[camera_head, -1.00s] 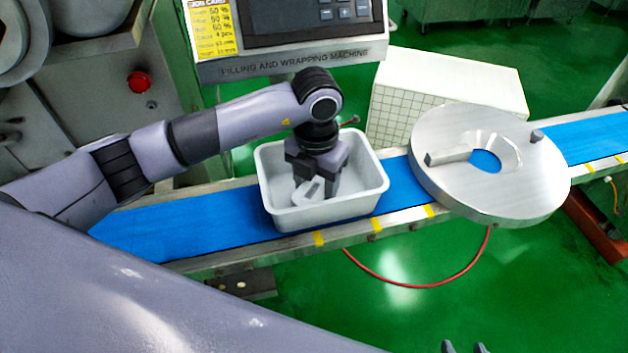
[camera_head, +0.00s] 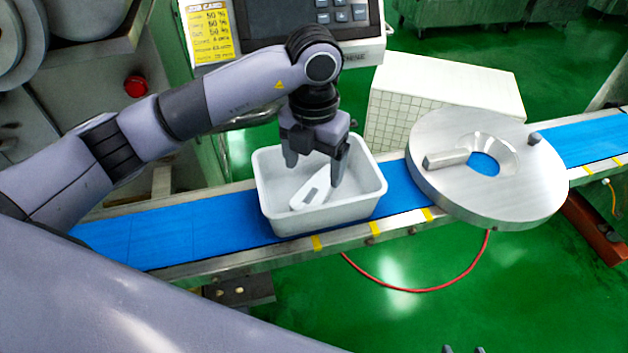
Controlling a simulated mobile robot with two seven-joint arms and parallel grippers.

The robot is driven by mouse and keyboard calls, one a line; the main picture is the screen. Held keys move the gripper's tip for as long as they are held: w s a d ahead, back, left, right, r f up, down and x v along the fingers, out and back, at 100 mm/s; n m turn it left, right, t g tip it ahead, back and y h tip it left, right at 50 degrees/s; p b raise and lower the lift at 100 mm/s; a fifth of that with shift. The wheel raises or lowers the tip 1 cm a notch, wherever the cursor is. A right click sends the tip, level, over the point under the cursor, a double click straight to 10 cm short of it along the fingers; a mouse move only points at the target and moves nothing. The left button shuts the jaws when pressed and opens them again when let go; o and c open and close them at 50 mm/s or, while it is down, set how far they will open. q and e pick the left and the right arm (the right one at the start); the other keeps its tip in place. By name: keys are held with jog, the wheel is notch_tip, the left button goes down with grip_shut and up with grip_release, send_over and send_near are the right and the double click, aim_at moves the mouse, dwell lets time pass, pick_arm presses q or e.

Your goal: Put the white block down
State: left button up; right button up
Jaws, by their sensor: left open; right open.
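The white block (camera_head: 311,190) lies tilted in the white tray (camera_head: 325,217), which stands on the blue conveyor belt. It is a pale, elongated piece with a dark slot, and part of it is near or behind a finger of my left gripper. My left gripper (camera_head: 315,171) is open, fingers pointing down, above the block at the tray's top. The fingers look clear of the block. My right gripper (camera_head: 462,349) shows only as dark tips at the bottom edge, open and away from the tray.
A round metal disc (camera_head: 450,198) with a central hole and a bar lies over the belt on the right. A white tiled box (camera_head: 440,95) stands behind it. The machine's control panel (camera_head: 300,20) is behind my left arm. The blue belt (camera_head: 190,228) is bare left of the tray.

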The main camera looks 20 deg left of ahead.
aim_at(314, 192)
pick_arm(q)
notch_tip(314, 192, up, 6)
jog(key=shift+f, duration=0.15)
jog(key=shift+s, duration=0.1)
dwell(0.5)
